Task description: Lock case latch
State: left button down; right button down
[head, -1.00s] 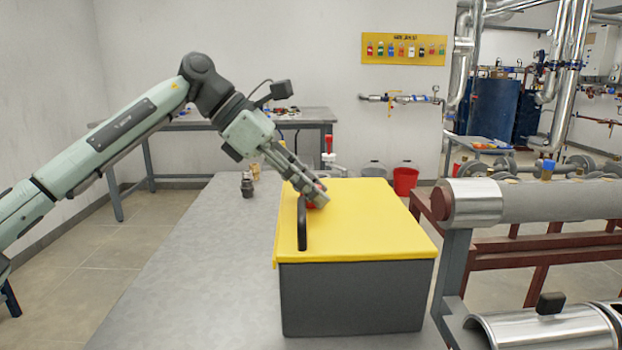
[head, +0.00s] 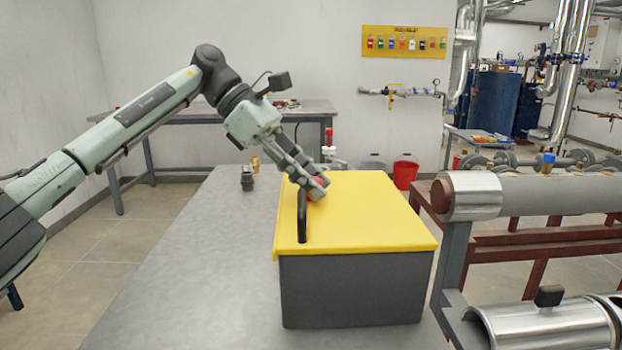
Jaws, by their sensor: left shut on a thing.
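The case (head: 352,290) is a dark grey box with a yellow lid (head: 375,225), lid closed, on the grey table. A black handle (head: 302,216) stands upright on the lid's left side. My left gripper (head: 317,190) reaches over the lid just behind the handle, pointing down to the right. It is shut on a small red part (head: 317,183), which I take for the latch; the fingers hide most of it. My right gripper is not in view.
The grey table (head: 180,260) is clear left of the case. A small dark fitting (head: 247,179) and a brass one (head: 255,163) stand behind. A metal pipe (head: 560,200) on a frame runs at the right. A red bucket (head: 405,174) is on the floor behind.

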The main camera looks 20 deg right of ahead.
pick_arm(q)
jog(key=c, duration=1.2)
grip_release()
jog(key=shift+f+n, duration=0.1)
jog(key=shift+n, duration=0.2)
